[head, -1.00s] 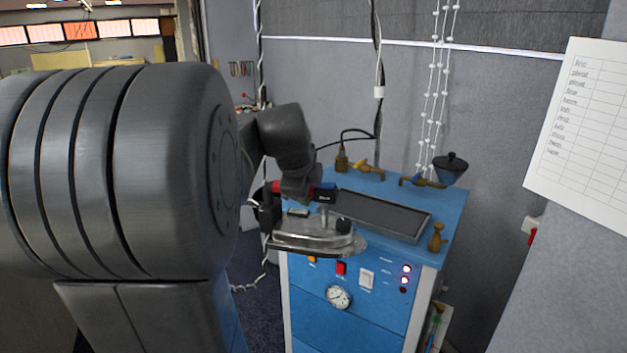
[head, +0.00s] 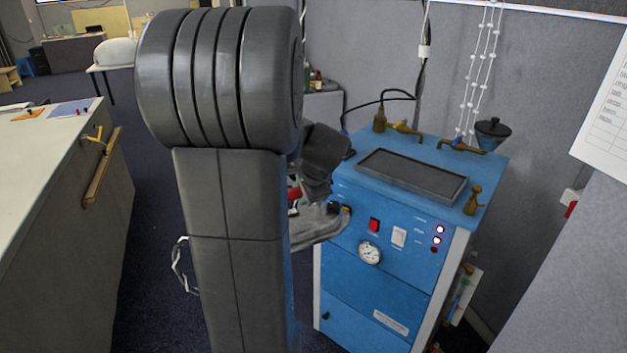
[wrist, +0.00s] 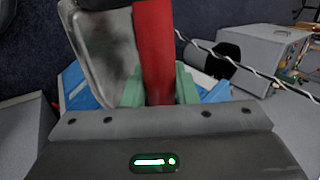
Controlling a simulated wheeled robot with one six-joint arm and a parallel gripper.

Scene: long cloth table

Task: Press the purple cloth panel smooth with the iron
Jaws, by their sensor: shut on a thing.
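The iron (head: 318,228) has a grey metal body and a red handle. In the head view it is partly hidden behind my arm, in front of the blue cabinet and apart from its top tray. In the wrist view the grey iron body (wrist: 108,60) shows beside the red handle. My gripper (wrist: 157,88) is shut on that handle between its green fingers. A flat bluish-purple piece (head: 70,109) lies on the pale table (head: 35,165) at the far left; it may be the cloth panel. Its creases are too small to tell.
The blue cabinet (head: 385,290) carries a dark tray (head: 412,176), brass fittings and a dark funnel (head: 492,132). A small orange piece (head: 28,115) lies on the table. A wooden rail (head: 103,168) sticks out from the table's side. Dark floor lies clear between table and cabinet.

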